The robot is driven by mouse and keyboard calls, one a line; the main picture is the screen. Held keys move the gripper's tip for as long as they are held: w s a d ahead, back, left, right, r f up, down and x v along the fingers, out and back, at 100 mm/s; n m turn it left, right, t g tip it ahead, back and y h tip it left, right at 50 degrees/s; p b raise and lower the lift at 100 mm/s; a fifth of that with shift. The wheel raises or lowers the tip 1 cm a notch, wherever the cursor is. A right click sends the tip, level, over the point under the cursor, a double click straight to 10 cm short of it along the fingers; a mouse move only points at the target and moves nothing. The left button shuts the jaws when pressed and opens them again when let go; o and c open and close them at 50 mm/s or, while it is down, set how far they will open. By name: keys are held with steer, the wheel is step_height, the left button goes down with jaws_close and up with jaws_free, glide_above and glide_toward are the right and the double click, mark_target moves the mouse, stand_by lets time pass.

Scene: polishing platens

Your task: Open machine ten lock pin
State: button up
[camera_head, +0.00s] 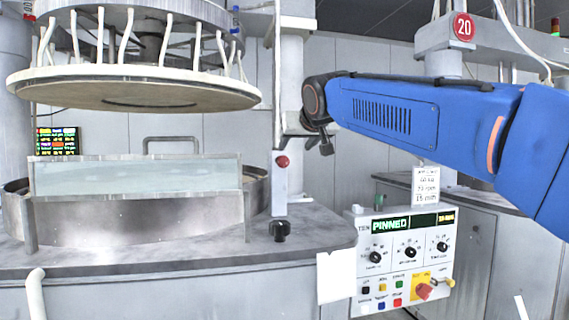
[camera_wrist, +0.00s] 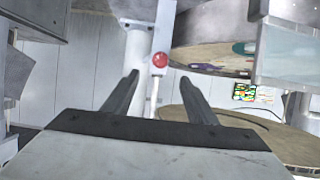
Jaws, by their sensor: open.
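The red knob also shows in the wrist view (camera_wrist: 160,60). My gripper (camera_wrist: 159,79) is open and empty, and the red knob appears between and just beyond its fingertips, apart from them. In the head view my arm reaches in from the right and its end is right of the post.
A round upper platen (camera_head: 135,88) hangs over a metal basin (camera_head: 130,222) at left, with a clear guard (camera_head: 135,178) in front. A small coloured screen (camera_head: 57,141) stands behind. The counter around the post is clear.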

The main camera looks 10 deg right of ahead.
mark_target(284, 159)
steer(key=x, duration=1.7)
steer(key=shift+w+r, duration=0.2)
steer(key=shift+w, duration=0.15)
